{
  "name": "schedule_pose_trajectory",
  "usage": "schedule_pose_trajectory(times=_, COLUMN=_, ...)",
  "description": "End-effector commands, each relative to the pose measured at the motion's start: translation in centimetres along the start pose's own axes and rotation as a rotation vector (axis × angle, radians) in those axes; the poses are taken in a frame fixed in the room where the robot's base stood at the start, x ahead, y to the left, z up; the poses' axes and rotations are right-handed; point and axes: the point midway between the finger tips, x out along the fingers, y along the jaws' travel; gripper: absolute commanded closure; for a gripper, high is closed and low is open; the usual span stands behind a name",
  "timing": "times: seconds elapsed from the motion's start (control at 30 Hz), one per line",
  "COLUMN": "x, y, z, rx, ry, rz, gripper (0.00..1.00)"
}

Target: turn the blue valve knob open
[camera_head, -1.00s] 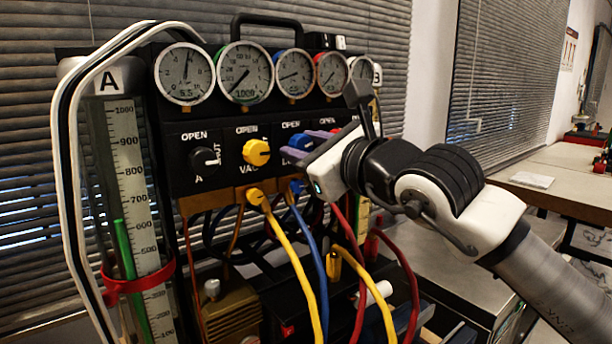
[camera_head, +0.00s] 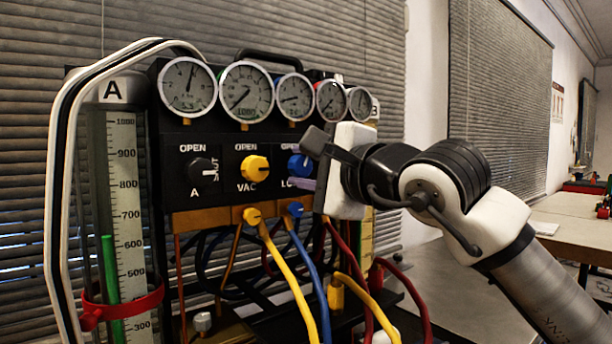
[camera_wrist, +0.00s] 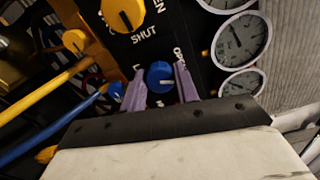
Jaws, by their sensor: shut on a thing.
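The blue valve knob (camera_head: 300,165) is on the black panel, right of the yellow VAC knob. It shows closer in the wrist view (camera_wrist: 159,77), with a pale pointer mark on its face. My gripper (camera_wrist: 160,73) has its two purple fingers on opposite sides of the knob and is shut on it. In the head view one purple finger (camera_head: 302,184) shows just below the knob; the white gripper body covers the panel to its right. The lettering around the blue knob is partly hidden.
Beside it are the yellow VAC knob (camera_head: 254,168) and black knob A (camera_head: 202,172). Round gauges (camera_head: 247,91) line the top. Yellow, blue and red hoses (camera_head: 285,275) hang below the panel. A glass column A (camera_head: 125,220) stands left. The bench (camera_head: 455,270) lies right.

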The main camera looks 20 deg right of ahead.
Motion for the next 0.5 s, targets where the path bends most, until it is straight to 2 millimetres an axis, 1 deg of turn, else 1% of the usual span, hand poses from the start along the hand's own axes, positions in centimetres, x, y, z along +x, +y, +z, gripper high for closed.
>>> schedule_pose_trajectory(times=0.2, x=-0.01, y=0.10, z=0.03, rx=-0.170, ry=-0.001, rz=0.000, gripper=0.92)
schedule_pose_trajectory(times=0.5, x=0.01, y=0.11, z=0.04, rx=-0.316, ry=-0.001, rz=0.002, gripper=0.92)
